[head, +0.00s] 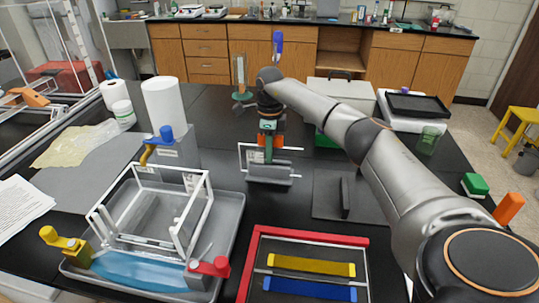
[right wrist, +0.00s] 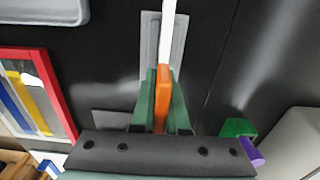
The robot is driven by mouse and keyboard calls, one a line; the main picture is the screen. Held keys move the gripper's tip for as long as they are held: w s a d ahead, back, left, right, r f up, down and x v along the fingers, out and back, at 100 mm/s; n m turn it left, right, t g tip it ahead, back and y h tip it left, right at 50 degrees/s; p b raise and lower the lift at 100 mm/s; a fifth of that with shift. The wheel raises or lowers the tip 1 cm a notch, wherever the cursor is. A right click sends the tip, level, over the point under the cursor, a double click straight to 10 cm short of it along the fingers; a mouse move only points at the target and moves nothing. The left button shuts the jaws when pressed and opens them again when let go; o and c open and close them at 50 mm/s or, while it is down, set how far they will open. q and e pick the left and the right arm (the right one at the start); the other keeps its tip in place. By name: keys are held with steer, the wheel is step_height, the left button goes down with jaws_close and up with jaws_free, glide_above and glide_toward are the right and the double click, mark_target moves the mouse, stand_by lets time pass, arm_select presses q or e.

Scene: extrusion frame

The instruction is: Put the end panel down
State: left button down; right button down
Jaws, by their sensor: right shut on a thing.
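My right gripper (head: 268,143) is in the middle of the table in the head view, pointing down. It is shut on an orange piece (right wrist: 162,98) between its green fingers in the right wrist view. The white-edged end panel (head: 241,158) hangs at the gripper. Its white bar (right wrist: 168,35) runs straight out from the orange piece. A grey holder (head: 270,180) lies directly below the panel; it also shows in the wrist view (right wrist: 150,50). I cannot tell whether the panel touches the holder. My left gripper is out of view.
A white bar frame (head: 205,205) stands in a grey tray (head: 236,222) at the left. A red-edged tray (head: 310,236) with yellow and blue bars is at the front. A dark plate with an upright fin (head: 345,195) is right of the holder. A paper roll (head: 163,103) stands behind.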

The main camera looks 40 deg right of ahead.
steer(key=shift+w+d+f, duration=0.1)
steer(key=c, duration=0.9)
jaws_free()
step_height(320, 180, up, 12)
steer(key=shift+r+b, duration=0.15)
steer(key=shift+b, duration=0.15)
